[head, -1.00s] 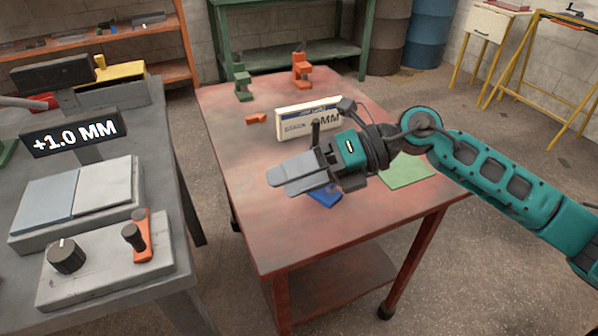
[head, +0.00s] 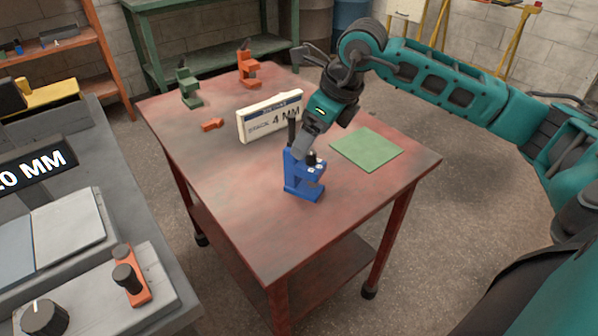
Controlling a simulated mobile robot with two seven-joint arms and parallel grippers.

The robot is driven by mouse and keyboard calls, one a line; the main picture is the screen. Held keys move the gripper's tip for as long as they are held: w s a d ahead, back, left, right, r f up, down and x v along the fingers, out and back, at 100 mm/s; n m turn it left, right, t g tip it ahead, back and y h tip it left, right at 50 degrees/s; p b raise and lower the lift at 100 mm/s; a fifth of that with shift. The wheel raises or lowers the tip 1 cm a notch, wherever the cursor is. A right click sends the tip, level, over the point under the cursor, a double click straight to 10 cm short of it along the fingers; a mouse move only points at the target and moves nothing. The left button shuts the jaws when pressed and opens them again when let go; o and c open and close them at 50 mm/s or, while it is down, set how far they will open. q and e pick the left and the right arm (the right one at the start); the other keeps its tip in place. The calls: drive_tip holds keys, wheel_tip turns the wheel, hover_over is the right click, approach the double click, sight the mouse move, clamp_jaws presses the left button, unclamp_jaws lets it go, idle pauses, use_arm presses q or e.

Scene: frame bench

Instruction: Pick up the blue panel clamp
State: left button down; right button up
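The blue panel clamp (head: 301,185) stands upright on the red table, near the middle of its front half, with a dark knob on its right side. My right gripper (head: 304,149) comes down from above, its grey fingers pointing at the clamp's upper part. The fingers overlap the clamp's top in this view; I cannot tell whether they grip it or only hang beside or in front of it. The gap between the fingers is hidden. My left gripper is not in view.
A white sign reading 4 MM (head: 262,120) stands just behind the gripper. A green sheet (head: 367,149) lies to the right. Green (head: 188,88) and orange (head: 248,68) clamps and a small orange piece (head: 212,125) are farther back. The table's front left is clear.

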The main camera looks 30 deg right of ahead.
sight(304, 172)
drive_tip(key=x, duration=0.8)
drive_tip(key=shift+s+f, duration=0.2)
drive_tip(key=shift+s, duration=0.15)
drive_tip(key=shift+r, duration=0.1)
drive_tip(key=c, duration=1.4)
